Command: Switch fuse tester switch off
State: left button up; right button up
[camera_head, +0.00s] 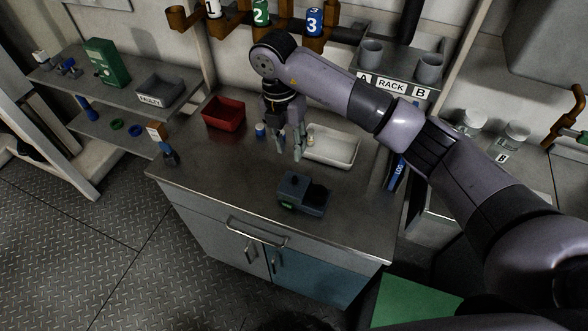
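A small dark blue-grey box (303,194), which looks like the fuse tester, sits near the front edge of the metal cabinet top. It has a black round part on its right, a dark knob-like part at its upper left and a small green patch on its front. I cannot make out the switch position. My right gripper (290,149) hangs above the worktop behind the box, apart from it. Its fingers point down, look spread and hold nothing that I can see. My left gripper is not in view.
A red bin (223,113), a small blue cylinder (260,131) and a white tray (333,148) stand behind the box. A dark blue bottle-like item (170,156) stands at the left edge. The worktop left of the box is clear.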

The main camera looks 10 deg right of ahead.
aim_at(294, 175)
jog(key=f, duration=0.3)
jog(key=f+p, duration=0.1)
jog(key=f, duration=0.2)
jog(key=d+f+p, duration=0.1)
jog(key=f, duration=0.3)
jog(key=shift+s+f, duration=0.1)
jog(key=shift+s, duration=0.2)
jog(key=shift+c, duration=0.5)
grip_shut()
